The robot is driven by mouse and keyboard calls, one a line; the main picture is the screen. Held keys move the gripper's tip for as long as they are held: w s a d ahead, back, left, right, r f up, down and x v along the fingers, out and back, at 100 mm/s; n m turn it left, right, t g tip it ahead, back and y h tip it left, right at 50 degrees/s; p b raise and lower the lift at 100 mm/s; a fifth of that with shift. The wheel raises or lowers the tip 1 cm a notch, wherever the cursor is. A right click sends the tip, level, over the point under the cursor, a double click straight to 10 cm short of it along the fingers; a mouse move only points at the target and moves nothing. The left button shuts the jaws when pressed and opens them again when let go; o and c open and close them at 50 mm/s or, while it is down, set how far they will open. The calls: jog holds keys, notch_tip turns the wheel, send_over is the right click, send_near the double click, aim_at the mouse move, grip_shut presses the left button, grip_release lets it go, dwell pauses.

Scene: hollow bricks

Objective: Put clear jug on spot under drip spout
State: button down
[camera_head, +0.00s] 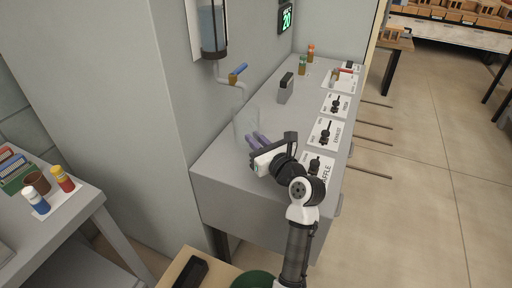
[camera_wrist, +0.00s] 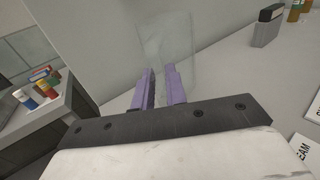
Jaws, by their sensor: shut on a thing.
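The clear jug (camera_head: 243,120) is faint and see-through, upright at the left end of the grey counter, below the drip spout (camera_head: 242,90). I cannot tell whether its base touches the counter, and no mark for the spot shows. My gripper (camera_head: 254,138) reaches it from the front right, with its purple fingers shut on the jug's near side. In the wrist view the jug (camera_wrist: 165,38) rises beyond the fingertips (camera_wrist: 160,85). The spout is a pale pipe with a blue-handled valve (camera_head: 238,73), fed by a wall-mounted water tank (camera_head: 213,28).
A dark-topped grey block (camera_head: 285,88) stands behind the jug. Labelled cards with black levers (camera_head: 327,132) line the counter's right edge. Small bottles (camera_head: 302,66) stand at the back. A side table (camera_head: 75,212) with bottles and a cup is at left.

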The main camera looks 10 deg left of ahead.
jog(key=shift+f, duration=1.7)
jog(key=c, duration=1.4)
grip_release()
jog(key=shift+f, duration=0.15)
jog(key=shift+c, duration=0.2)
jog(key=shift+r, duration=0.2)
jog(key=b+v, duration=0.2)
jog(key=v, duration=1)
